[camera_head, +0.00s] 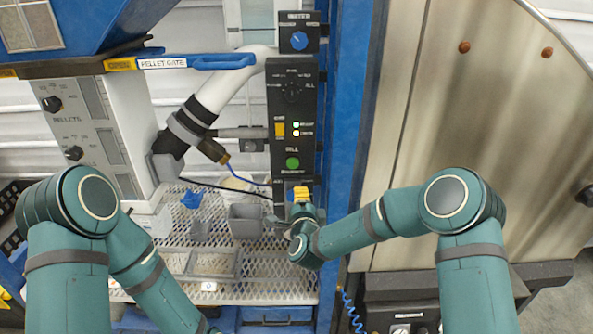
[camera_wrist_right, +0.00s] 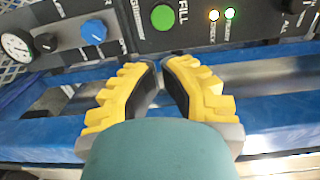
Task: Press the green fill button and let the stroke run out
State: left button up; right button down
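The green fill button (camera_head: 292,163) is a round button low on the dark control panel (camera_head: 281,90), under the word FILL. It also shows at the top of the right wrist view (camera_wrist_right: 163,18), uncovered. My right gripper (camera_head: 301,194) is just below the button in the head view. In the right wrist view its yellow fingertips (camera_wrist_right: 160,62) are drawn together with nothing between them, pointing toward the panel. They look apart from the button. My left arm runs out of the bottom of the head view, and its gripper is hidden from sight.
Two small lamps (camera_head: 296,129) on the panel are lit. A blue knob (camera_wrist_right: 93,31) and a gauge (camera_wrist_right: 17,47) sit beside the button in the wrist view. A blue post (camera_head: 350,120) stands right of the panel. A wire-mesh shelf (camera_head: 275,290) with grey tubs lies below.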

aim_at(296, 166)
pick_arm(q)
jog(key=shift+f+b, duration=0.3)
pick_arm(e)
jog(key=w, duration=0.9)
jog(key=w+a, duration=0.1)
jog(key=w, duration=0.4)
jog(key=shift+f, duration=0.1)
